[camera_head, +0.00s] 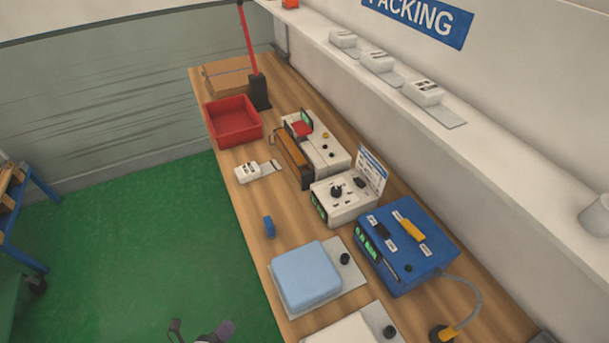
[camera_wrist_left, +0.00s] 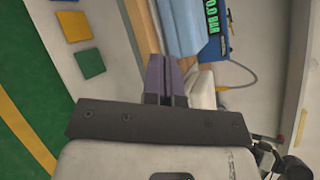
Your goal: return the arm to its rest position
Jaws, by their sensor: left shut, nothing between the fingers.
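My left gripper (camera_head: 224,328) shows at the bottom edge of the head view, over the green floor just left of the bench. In the left wrist view its two purple-grey fingers (camera_wrist_left: 166,78) lie together, shut with nothing between them. The light blue mattress (camera_head: 306,274) lies flat on a pale plate (camera_head: 352,276) on the wooden bench, apart from the gripper and to its upper right. It also appears beyond the fingertips in the left wrist view (camera_wrist_left: 180,28). My right gripper is in neither view.
The bench (camera_head: 248,208) also carries a blue pressure unit (camera_head: 415,262), a white control box (camera_head: 340,205), a sealer-like device (camera_head: 318,142), a red tray (camera_head: 233,121) and a small blue object (camera_head: 268,227). A shelf (camera_head: 505,135) runs along the wall. The green floor (camera_head: 140,240) is mostly clear.

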